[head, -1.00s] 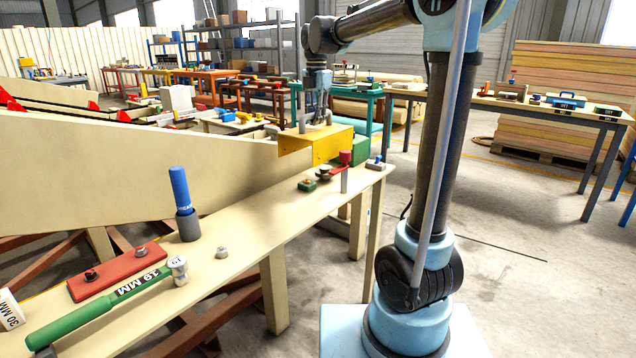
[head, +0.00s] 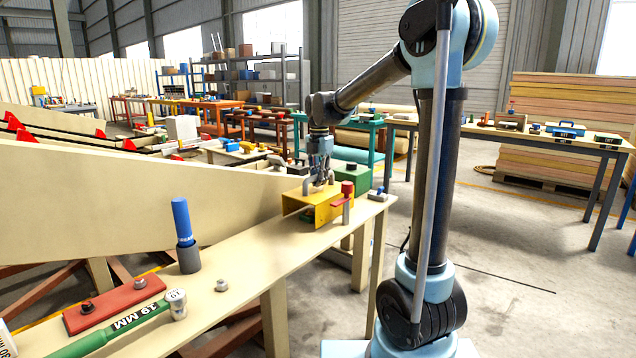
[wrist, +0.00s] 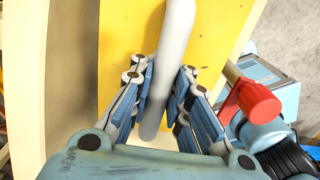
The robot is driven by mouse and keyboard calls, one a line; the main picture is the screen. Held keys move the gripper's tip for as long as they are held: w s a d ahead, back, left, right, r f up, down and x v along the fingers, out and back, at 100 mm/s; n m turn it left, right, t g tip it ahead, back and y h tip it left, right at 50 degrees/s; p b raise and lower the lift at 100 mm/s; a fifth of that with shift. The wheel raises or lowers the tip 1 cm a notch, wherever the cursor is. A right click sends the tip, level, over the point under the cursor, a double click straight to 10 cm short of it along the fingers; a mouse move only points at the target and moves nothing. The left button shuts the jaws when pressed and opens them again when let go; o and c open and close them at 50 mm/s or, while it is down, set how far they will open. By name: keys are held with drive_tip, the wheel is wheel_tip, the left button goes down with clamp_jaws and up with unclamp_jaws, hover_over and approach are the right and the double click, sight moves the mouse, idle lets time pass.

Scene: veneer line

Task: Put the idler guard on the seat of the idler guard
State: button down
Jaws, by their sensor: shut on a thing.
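The idler guard (head: 328,211) is a yellow bent-sheet cover with a grey bar handle on top. In the head view it is at the far end of the beige bench, over or on the place where small dark parts show under its edge. My gripper (head: 320,182) is above it, shut on the handle. In the wrist view the grey handle (wrist: 163,75) runs between the blue finger pads of my gripper (wrist: 160,100), with the yellow plate (wrist: 115,45) beneath. The seat is mostly hidden under the guard. I cannot tell whether the guard touches it.
A red-topped clamp (head: 347,192) stands close at the guard's right side, and a green box (head: 352,178) is behind it.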

drive_tip(key=shift+f, duration=0.35)
drive_tip(key=c, duration=1.5)
unclamp_jaws()
drive_tip(key=shift+o, duration=0.2)
